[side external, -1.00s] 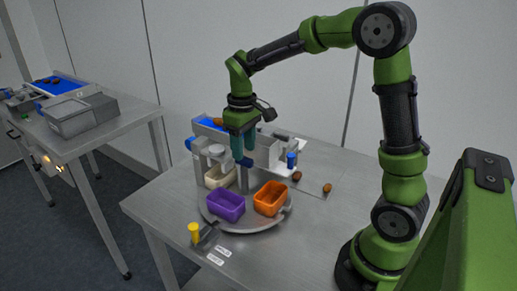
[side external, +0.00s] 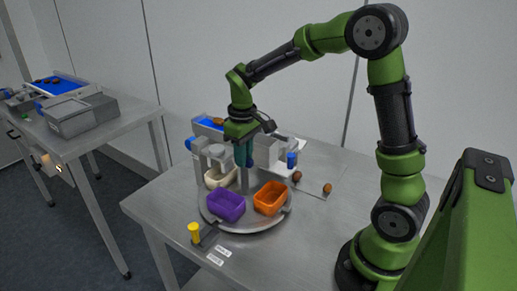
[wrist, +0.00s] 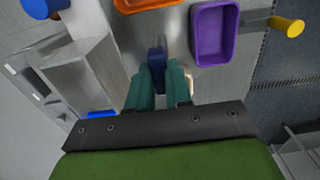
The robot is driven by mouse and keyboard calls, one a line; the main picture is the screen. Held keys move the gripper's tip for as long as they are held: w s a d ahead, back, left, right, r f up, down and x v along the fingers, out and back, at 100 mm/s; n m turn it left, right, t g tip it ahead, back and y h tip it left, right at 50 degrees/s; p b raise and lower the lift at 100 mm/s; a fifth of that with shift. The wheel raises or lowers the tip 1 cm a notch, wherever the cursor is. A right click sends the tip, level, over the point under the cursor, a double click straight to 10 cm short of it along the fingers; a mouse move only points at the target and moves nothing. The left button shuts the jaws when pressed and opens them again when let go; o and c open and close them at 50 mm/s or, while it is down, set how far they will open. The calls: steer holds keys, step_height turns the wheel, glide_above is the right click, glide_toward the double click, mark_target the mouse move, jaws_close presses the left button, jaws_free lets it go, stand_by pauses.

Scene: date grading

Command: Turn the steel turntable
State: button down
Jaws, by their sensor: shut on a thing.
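The steel turntable (side external: 262,224) is a round grey disc on the table. It carries a purple bin (side external: 226,206), an orange bin (side external: 270,197) and a cream bin (side external: 216,178), with a grey post (side external: 243,182) rising at its middle. My gripper (side external: 245,164) points down over the post. In the wrist view its teal fingers (wrist: 160,72) are shut on a dark blue handle (wrist: 156,58) at the post's top. The fingers hide part of the handle. The purple bin (wrist: 215,35) and the orange bin's edge (wrist: 150,4) also show there.
A yellow knob (side external: 194,232) stands at the front table edge. A grey housing (side external: 270,152) with a blue tray (side external: 208,123) stands behind the turntable. Brown dates (side external: 327,188) lie to the right. A second table with grey boxes (side external: 70,116) is at left.

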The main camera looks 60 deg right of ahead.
steer(key=shift+n, duration=8.4)
steer(key=shift+r+n, duration=0.1)
steer(key=shift+n, duration=0.5)
steer(key=c, duration=1)
jaws_free()
steer(key=shift+c, duration=0.2)
